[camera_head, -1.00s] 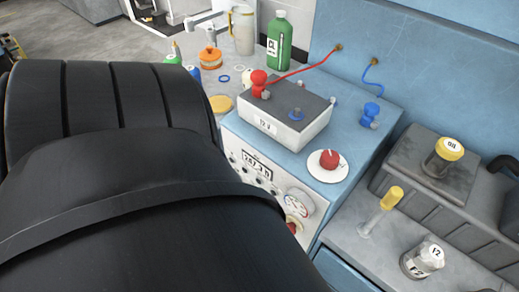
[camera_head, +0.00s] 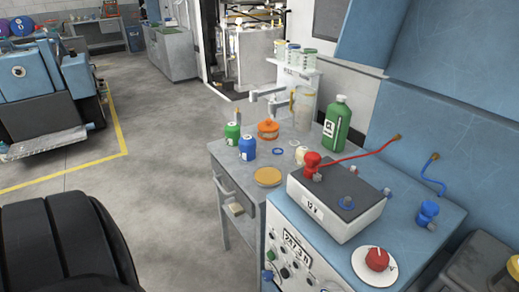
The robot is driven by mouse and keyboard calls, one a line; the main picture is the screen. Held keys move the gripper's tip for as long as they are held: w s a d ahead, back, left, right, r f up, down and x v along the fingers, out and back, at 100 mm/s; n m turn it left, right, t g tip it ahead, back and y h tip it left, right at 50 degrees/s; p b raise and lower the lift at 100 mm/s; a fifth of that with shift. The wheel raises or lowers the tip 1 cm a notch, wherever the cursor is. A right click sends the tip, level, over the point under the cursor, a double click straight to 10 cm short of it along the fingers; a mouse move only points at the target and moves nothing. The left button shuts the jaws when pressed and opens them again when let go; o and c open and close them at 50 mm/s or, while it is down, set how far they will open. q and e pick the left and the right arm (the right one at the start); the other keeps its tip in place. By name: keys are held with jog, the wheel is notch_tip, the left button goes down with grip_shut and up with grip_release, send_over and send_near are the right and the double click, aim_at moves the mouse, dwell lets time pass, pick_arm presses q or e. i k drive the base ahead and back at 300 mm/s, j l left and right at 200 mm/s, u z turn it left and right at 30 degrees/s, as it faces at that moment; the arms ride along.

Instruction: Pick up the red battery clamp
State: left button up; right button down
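The red battery clamp (camera_head: 312,164) stands on the back left part of the top of the white battery box (camera_head: 342,224) with a dark lid. Its grey metal end shows at its lower right. A red cable runs from it to a fitting on the blue panel at the right. The blue clamp (camera_head: 427,213) stands on the blue cabinet top, right of the box, with its blue cable end near the panel. Neither of my grippers is in view.
A red knob (camera_head: 377,259) sits at the cabinet's front right. A black ribbed shape (camera_head: 60,245) fills the lower left; open floor lies beyond.

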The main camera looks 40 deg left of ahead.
aim_at(312, 159)
jog(key=u, duration=1.1)
jog(key=i+j+z, duration=0.1)
jog(key=i+j, duration=0.3)
jog(key=j, duration=0.25)
jog(key=i+j+z, duration=0.15)
jog(key=j, duration=0.15)
jog(key=i+j, duration=0.2)
jog(key=j, duration=0.15)
jog(key=i+j+z, duration=0.15)
jog(key=j, duration=0.2)
